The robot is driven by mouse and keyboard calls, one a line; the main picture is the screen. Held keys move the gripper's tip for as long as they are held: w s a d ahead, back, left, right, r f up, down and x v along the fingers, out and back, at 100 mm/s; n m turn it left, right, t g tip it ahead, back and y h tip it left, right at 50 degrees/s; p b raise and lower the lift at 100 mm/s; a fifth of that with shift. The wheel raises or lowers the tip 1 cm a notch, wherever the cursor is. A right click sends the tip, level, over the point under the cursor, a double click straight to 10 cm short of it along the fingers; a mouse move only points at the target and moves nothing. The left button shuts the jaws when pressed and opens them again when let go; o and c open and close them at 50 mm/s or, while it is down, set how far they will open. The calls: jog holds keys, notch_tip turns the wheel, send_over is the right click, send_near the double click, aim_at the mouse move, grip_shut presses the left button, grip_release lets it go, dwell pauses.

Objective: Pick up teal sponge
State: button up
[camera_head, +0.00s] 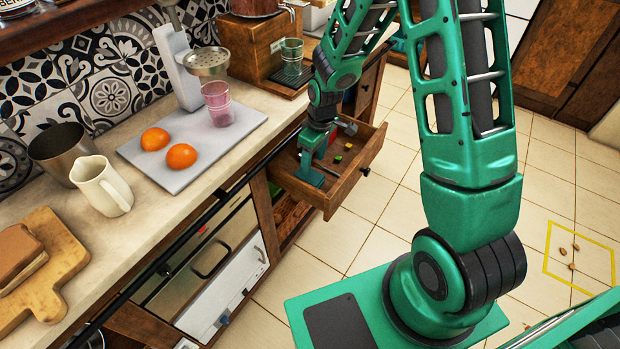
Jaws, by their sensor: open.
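My gripper (328,151) reaches down into the open wooden drawer (345,186) below the counter and is open. A flat teal piece (309,176) shows low at the drawer's left side, right by the gripper. I cannot tell whether it is the teal sponge or part of my gripper. No other clear sponge shows. My wrist and forearm hide part of the drawer's inside.
Small yellow and green pieces (338,158) lie in the drawer. The counter above holds a grey board (190,157) with two oranges (181,156) and a pink glass (218,104), plus a cream jug (102,186). Floor tiles right of the drawer are clear.

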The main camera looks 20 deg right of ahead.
aim_at(310, 175)
jog(key=shift+w+a+f, duration=0.15)
jog(key=shift+f, duration=1)
jog(key=shift+w+a+f, duration=0.1)
jog(key=shift+a+f, duration=0.1)
jog(key=shift+f, duration=1)
jog(key=shift+w+a+f, duration=0.15)
jog(key=shift+f, duration=1)
jog(key=c, duration=0.9)
notch_tip(310, 175, up, 10)
